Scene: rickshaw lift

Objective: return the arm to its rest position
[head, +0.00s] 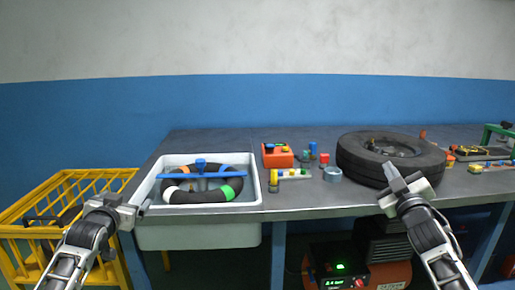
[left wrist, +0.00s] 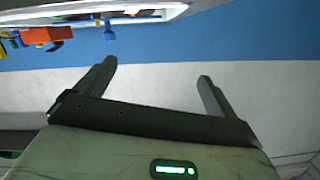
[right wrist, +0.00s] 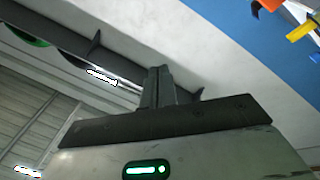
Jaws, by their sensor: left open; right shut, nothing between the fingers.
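My left gripper (head: 128,208) is in the head view in front of the white basin's left side, over the yellow crate's right edge. In the left wrist view its two fingers (left wrist: 155,85) stand wide apart with nothing between them. My right gripper (head: 396,180) is in the head view in front of the workbench edge, overlapping the lower edge of the tyre in the picture. In the right wrist view its fingers (right wrist: 159,88) are together and hold nothing. Both arms reach in from the bottom of the head view.
A white basin (head: 195,235) holds a dark ring and a blue bar. The workbench (head: 315,208) carries a tyre (head: 365,163), an orange box (head: 277,156), a tape roll (head: 332,174) and small parts. A yellow crate (head: 30,215) stands left. A machine with a green display (head: 340,267) sits below.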

